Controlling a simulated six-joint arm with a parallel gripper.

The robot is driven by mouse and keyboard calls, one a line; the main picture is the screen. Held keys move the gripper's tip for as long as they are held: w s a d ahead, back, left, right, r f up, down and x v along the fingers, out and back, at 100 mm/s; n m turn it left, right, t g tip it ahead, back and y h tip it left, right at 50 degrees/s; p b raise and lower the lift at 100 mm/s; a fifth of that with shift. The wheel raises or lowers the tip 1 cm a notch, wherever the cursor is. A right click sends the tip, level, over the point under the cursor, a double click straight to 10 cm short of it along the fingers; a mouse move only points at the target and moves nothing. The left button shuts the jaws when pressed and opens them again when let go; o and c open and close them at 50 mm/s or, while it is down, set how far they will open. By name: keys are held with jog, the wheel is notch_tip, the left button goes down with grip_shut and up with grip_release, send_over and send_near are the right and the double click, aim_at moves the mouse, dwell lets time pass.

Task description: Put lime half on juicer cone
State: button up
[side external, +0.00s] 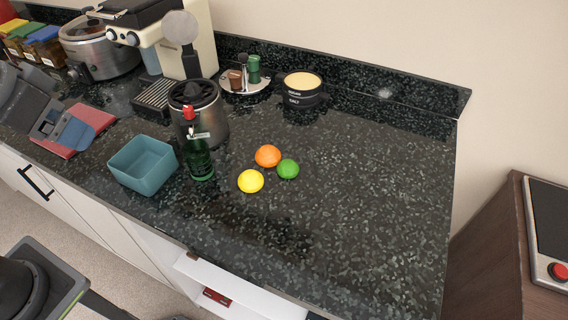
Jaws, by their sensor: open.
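The green lime (288,169) rests on the dark speckled counter, close to the right of an orange and a yellow fruit.
The orange (267,156), yellow fruit (250,181), green bottle (201,160) and teal square bowl (143,165) crowd around the juicer. A black cup (303,96) and small tray (238,89) stand behind. A red flat item (92,122) lies left. The counter's right side is clear.

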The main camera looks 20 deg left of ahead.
jog(key=w+d+r+m+g, duration=0.1)
jog(key=w+d+r+m, duration=0.3)
jog(key=w, duration=0.5)
jog(key=m+g, duration=0.4)
jog(key=m, duration=0.5)
send_over(292, 162)
jog(key=f, duration=1.9)
jog(key=shift+s+f, duration=0.35)
jog(key=shift+f, duration=0.05)
jog(key=shift+w+f, duration=0.15)
jog(key=shift+f, duration=1.25)
jog(key=shift+w+f, duration=0.15)
jog(key=shift+f, duration=1.25)
jog(key=c, duration=1)
jog(key=shift+r, duration=0.15)
